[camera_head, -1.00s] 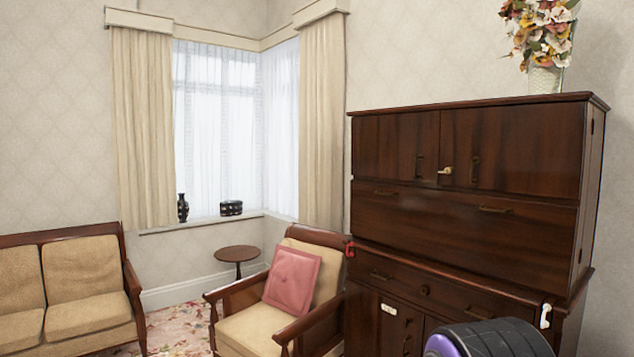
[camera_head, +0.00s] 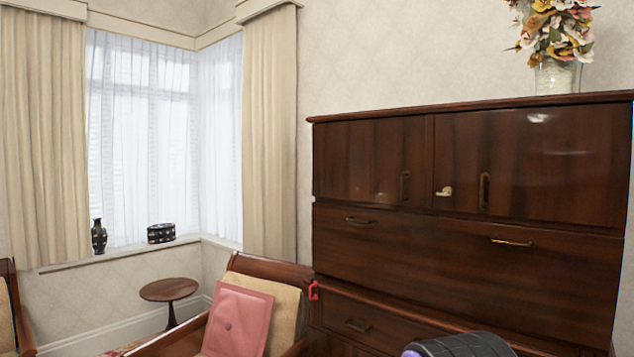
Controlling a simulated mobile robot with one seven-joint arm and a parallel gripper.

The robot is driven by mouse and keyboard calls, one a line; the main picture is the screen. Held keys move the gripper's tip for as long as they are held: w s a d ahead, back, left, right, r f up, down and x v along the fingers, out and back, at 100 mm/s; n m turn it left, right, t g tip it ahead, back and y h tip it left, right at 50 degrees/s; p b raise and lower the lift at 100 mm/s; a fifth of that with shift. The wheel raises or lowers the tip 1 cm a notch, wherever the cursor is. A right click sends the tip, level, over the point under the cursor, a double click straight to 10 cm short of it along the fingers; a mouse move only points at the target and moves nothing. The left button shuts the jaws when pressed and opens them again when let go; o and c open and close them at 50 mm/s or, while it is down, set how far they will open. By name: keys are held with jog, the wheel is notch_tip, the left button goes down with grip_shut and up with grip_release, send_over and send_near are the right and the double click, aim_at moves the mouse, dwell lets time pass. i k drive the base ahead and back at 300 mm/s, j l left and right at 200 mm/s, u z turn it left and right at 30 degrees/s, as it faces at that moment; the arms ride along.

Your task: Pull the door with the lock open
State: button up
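A dark wooden cabinet (camera_head: 420,265) stands at the right of the view. Its upper part has two doors side by side, both shut. The right upper door (camera_head: 560,165) has a small brass-coloured lock (camera_head: 444,191) near its left edge and a vertical handle (camera_head: 484,191) just right of the lock. The left upper door (camera_head: 370,160) has a handle (camera_head: 405,186) and no lock that I can see. A black rounded part with a purple rim at the bottom edge looks like my own arm. My gripper is not in view.
A wide panel with two handles (camera_head: 512,241) is below the doors. A glass vase of flowers (camera_head: 556,75) stands on top. An armchair with a pink cushion (camera_head: 238,320) stands left of the cabinet, near a small round table (camera_head: 169,290). A red hook-like item (camera_head: 313,291) is at the cabinet's left edge.

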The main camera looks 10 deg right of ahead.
aim_at(567, 164)
jog(key=i+z, duration=0.2)
jog(key=z, duration=0.15)
jog(key=i+j+z, duration=0.1)
jog(key=i+z, duration=0.25)
jog(key=i+j+z, duration=0.1)
jog(key=z, duration=0.3)
